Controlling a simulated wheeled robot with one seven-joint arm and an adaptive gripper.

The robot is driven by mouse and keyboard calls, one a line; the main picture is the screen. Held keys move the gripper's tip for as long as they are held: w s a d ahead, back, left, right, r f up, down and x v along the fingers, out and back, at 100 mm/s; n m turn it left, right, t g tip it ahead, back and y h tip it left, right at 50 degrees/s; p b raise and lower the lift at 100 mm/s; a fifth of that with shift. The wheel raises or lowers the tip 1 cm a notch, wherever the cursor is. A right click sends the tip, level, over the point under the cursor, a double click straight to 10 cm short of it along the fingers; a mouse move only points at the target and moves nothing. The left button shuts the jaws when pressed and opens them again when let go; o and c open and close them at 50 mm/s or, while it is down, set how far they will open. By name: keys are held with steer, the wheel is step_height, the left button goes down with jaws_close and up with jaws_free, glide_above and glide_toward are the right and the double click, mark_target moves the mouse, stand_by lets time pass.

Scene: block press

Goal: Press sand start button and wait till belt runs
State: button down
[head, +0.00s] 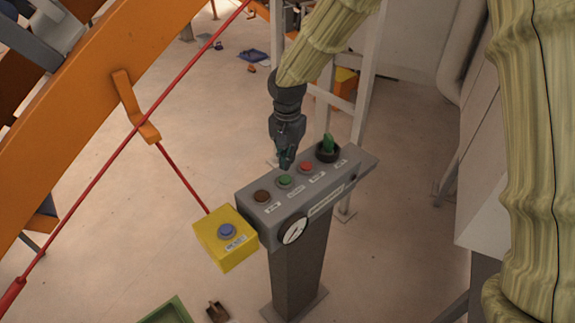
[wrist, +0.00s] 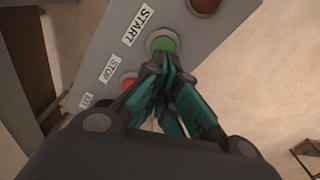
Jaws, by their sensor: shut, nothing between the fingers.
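The grey control panel (head: 312,200) stands on a grey post. It carries a green START button (head: 284,181), a red STOP button (head: 306,167), a brown button (head: 262,196) and a green selector knob (head: 327,147). My gripper (head: 286,165) is shut and empty, pointing down just above the green button. In the wrist view the closed fingertips (wrist: 164,64) overlap the lower edge of the green button (wrist: 162,43), beside the START label (wrist: 140,25). I cannot tell whether they touch it. The red button (wrist: 128,82) is partly hidden by a finger. The belt cannot be made out.
A yellow box (head: 226,243) with a blue button is at the panel's left. A red cord (head: 130,136) runs diagonally past an orange beam (head: 75,120). Pale posts (head: 367,80) stand behind the panel. A green tray (head: 165,312) lies on the floor in front.

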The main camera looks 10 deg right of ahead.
mark_target(287, 177)
step_height(287, 177, up, 8)
steer(key=b, duration=0.2)
steer(key=shift+s, duration=0.15)
stand_by(0.6)
